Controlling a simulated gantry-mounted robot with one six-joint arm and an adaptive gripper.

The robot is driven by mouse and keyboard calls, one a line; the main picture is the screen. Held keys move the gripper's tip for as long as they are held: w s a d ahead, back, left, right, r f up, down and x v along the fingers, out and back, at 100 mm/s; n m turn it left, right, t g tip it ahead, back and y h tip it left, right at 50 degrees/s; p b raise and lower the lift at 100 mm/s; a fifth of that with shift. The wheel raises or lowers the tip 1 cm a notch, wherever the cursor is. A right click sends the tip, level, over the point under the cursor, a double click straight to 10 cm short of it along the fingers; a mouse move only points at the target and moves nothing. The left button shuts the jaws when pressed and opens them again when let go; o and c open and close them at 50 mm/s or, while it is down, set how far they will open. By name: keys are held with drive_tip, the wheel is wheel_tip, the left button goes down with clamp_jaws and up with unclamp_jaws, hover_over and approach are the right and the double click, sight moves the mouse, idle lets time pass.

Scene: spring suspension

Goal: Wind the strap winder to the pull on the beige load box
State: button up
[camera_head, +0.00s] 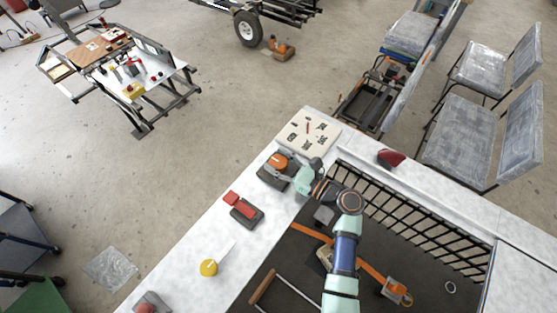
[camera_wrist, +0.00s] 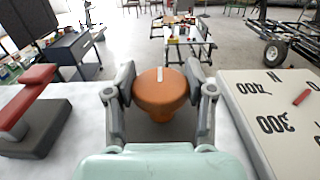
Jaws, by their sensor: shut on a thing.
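My gripper (camera_wrist: 161,95) is shut on the orange knob (camera_wrist: 160,88) of the strap winder, one finger on each side. The white line on the knob's top points away from my wrist. In the head view the winder's orange knob (camera_head: 278,160) sits on a dark base at the bench corner, with my gripper (camera_head: 290,167) partly over it. The beige load box (camera_head: 294,122) lies beside it; in the wrist view its face (camera_wrist: 242,108) shows dark numerals, an N and a short red pointer (camera_wrist: 301,97). Some numerals look inverted, and the exact reading is unclear.
A red-handled device (camera_head: 243,208), a yellow knob (camera_head: 208,267) and a dark red piece (camera_head: 391,158) stand on the white ledge. An orange strap (camera_head: 311,233) crosses the dark bed beneath my arm. A black rail (camera_head: 420,208) borders the bed.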

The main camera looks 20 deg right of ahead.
drive_tip(key=shift+r+p, duration=0.1)
drive_tip(key=shift+p, duration=0.3)
drive_tip(key=shift+a+r+m+t+h+p, duration=0.1)
drive_tip(key=shift+m+t+h+p, duration=0.3)
drive_tip(key=shift+m+h+p, duration=0.35)
drive_tip(key=m+t+h+p, duration=0.1)
drive_tip(key=m+h+p, duration=0.1)
drive_tip(key=h, duration=0.2)
drive_tip(key=shift+p, duration=0.3)
drive_tip(key=m+h+p, duration=0.1)
drive_tip(key=m+h, duration=0.1)
drive_tip(key=h, duration=0.2)
drive_tip(key=shift+m, duration=0.35)
drive_tip(key=shift+f+m+g+h, duration=0.15)
drive_tip(key=shift+m+h, duration=0.7)
drive_tip(key=shift+h, duration=0.45)
drive_tip(key=shift+f+m+g+h, duration=0.1)
drive_tip(key=shift+m+g+h, duration=0.05)
drive_tip(key=shift+m+h, duration=0.9)
drive_tip(key=shift+h, duration=0.5)
drive_tip(key=o, duration=1.2)
